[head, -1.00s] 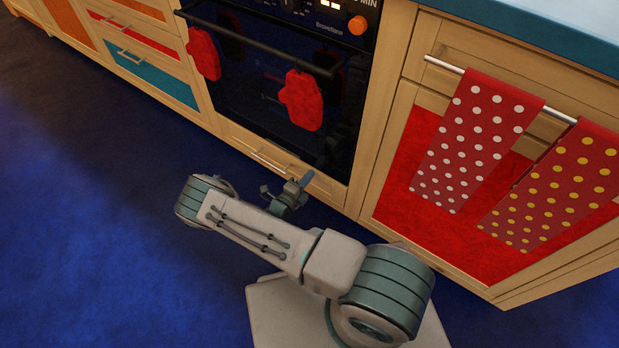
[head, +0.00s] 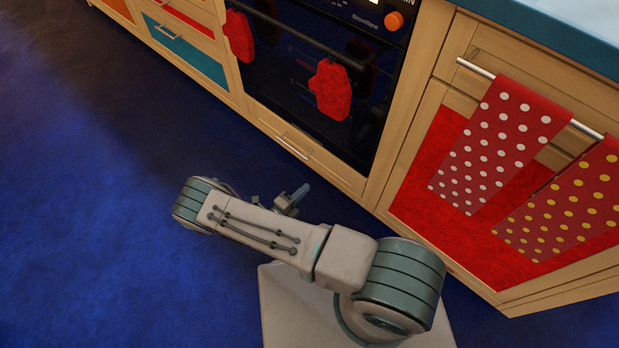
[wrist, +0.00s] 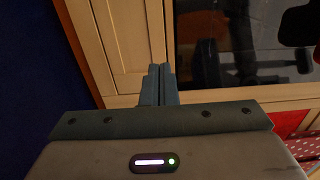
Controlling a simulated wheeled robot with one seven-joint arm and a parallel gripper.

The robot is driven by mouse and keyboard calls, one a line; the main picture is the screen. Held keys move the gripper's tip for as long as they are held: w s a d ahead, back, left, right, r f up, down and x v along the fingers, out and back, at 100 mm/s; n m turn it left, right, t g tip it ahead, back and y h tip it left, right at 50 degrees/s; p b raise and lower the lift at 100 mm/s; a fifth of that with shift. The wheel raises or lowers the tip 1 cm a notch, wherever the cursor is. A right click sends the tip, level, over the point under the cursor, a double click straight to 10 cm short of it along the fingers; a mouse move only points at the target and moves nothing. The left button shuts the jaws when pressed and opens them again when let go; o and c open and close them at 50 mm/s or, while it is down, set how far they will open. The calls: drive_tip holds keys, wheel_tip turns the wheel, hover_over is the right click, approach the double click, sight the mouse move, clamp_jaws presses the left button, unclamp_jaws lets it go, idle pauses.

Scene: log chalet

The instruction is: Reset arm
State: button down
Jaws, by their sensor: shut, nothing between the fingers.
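My gripper shows in the wrist view (wrist: 159,70) with its two grey-blue fingers pressed together and nothing between them. It points toward the wooden cabinet front beside the dark oven glass. In the head view my gripper (head: 300,193) is partly hidden behind my folded arm, low in front of the wooden drawer under the oven. It is apart from the drawer front. My arm is bent over my base at the lower middle of the head view.
The oven (head: 310,75) has red mitts (head: 331,90) hanging on its handle. A drawer (head: 300,145) lies below it. Dotted towels (head: 500,145) hang on a rail at right. The blue floor (head: 90,240) is clear to the left.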

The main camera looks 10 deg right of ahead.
drive_tip(key=shift+s+a, duration=0.15)
drive_tip(key=shift+a, duration=0.1)
drive_tip(key=shift+r, duration=0.15)
drive_tip(key=s+d+r+m+g+y+p, duration=0.15)
drive_tip(key=r+m+g+p, duration=0.3)
drive_tip(key=r+m, duration=0.65)
drive_tip(key=w+d+r+m+g+y+p, duration=0.15)
drive_tip(key=r+m+g+p, duration=0.35)
drive_tip(key=r, duration=1.3)
drive_tip(key=s+d+r+m+g+y+p, duration=0.1)
drive_tip(key=s+d+r+m+g+p, duration=0.2)
drive_tip(key=r+m+p, duration=0.8)
drive_tip(key=s+d+r+m+t+y+p, duration=0.1)
drive_tip(key=s+r+m+y+p, duration=0.2)
drive_tip(key=r, duration=1)
drive_tip(key=s+d+r+m+t+y+p, duration=0.1)
drive_tip(key=s+r+m+y+p, duration=0.2)
drive_tip(key=r, duration=1)
drive_tip(key=s+d+r+m+t+y+p, duration=0.1)
drive_tip(key=s+r+m+t+y+p, duration=0.1)
drive_tip(key=s+r+m+y+p, duration=0.2)
drive_tip(key=s+r+m+p, duration=0.3)
drive_tip(key=r+m, duration=0.4)
drive_tip(key=r, duration=0.3)
drive_tip(key=shift+s+d, duration=0.25)
drive_tip(key=shift+d, duration=0.05)
drive_tip(key=shift+a, duration=0.1)
